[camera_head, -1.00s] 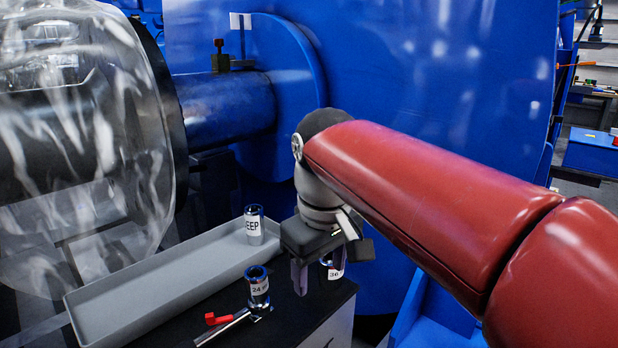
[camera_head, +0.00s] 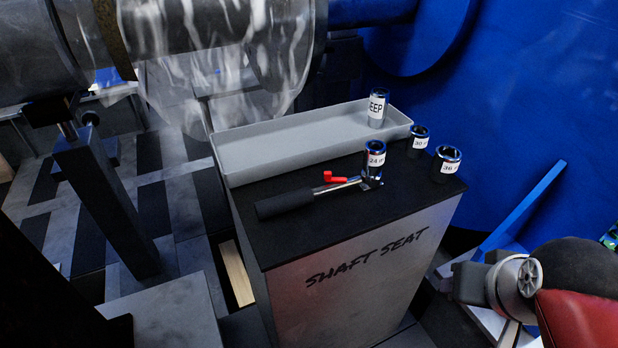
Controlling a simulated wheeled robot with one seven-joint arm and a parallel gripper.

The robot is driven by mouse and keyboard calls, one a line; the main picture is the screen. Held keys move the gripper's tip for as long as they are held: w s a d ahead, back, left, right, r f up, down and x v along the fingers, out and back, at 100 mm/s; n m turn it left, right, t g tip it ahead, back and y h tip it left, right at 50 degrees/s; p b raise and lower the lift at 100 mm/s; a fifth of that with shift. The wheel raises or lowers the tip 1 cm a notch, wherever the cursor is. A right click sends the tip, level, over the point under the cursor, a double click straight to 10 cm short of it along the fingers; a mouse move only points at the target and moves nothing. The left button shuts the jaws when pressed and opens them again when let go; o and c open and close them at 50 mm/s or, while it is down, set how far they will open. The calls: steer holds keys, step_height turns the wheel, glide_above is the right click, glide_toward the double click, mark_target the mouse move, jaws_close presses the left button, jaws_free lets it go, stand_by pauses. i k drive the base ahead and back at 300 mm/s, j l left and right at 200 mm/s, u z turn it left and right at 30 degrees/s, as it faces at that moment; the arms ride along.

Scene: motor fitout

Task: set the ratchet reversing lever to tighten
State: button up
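The ratchet lies on the black top of the cabinet, its black handle (camera_head: 286,204) pointing to the front left. Its red reversing lever (camera_head: 334,178) sticks out to the left from the shaft near the head. A socket marked 24 (camera_head: 375,165) stands upright at the ratchet's head. My gripper (camera_head: 458,283) is at the lower right, beside the cabinet and well apart from the ratchet. Its fingers are too unclear to tell whether they are open.
A grey tray (camera_head: 290,146) lies behind the ratchet, with a socket marked EEP (camera_head: 377,108) at its right end. Sockets marked 30 (camera_head: 419,141) and 36 (camera_head: 446,165) stand right of the ratchet. The cabinet (camera_head: 350,275) reads SHAFT SEAT. A blue machine (camera_head: 530,90) is behind.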

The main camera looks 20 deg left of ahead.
mark_target(327, 175)
steer(key=k+j+u, duration=0.1)
steer(key=u, duration=0.7)
